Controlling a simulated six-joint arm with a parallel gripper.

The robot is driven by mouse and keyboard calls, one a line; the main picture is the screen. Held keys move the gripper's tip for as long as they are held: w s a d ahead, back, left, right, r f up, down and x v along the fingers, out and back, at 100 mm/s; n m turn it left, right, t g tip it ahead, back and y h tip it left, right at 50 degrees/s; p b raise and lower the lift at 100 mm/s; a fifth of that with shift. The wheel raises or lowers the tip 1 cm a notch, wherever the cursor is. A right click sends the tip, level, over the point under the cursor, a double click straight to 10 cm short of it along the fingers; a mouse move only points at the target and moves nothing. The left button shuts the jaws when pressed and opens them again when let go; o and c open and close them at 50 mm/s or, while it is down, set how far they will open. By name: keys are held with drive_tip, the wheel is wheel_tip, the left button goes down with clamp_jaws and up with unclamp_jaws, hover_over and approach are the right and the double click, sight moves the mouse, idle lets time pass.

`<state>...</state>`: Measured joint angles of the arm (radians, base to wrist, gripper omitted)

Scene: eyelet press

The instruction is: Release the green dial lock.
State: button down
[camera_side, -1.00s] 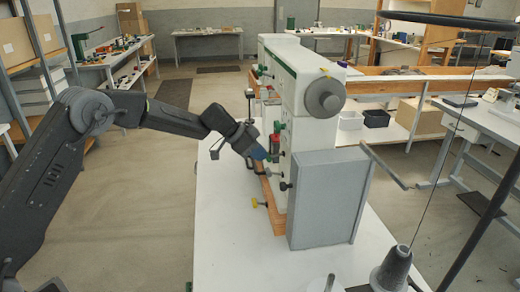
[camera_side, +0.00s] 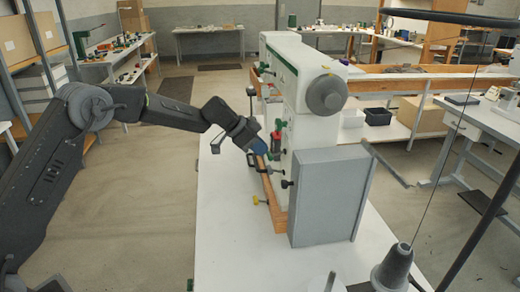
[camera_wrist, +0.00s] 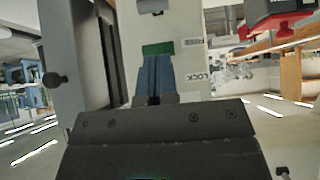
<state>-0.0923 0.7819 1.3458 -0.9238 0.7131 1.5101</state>
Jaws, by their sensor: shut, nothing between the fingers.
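The green dial lock (camera_wrist: 158,48) shows in the wrist view as a green strip on the pale press face, just beyond my fingertips. An upside-down "LOCK" label (camera_wrist: 199,78) is to its right. My gripper (camera_wrist: 156,62) has its blue fingers shut together with nothing between them. The fingers cover part of the dial, and I cannot tell whether they touch it. In the side view my gripper (camera_side: 262,150) is close to the left face of the white press (camera_side: 316,125), beside red and green parts.
A grey box (camera_side: 326,196) stands at the front of the press. A red part (camera_wrist: 275,22) is at upper right in the wrist view. The white table (camera_side: 225,235) is clear in front.

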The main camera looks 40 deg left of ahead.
drive_tip(key=s+a+r, duration=0.3)
drive_tip(key=s+a, duration=0.3)
drive_tip(key=shift+s+a, duration=0.35)
drive_tip(key=shift+a, duration=0.05)
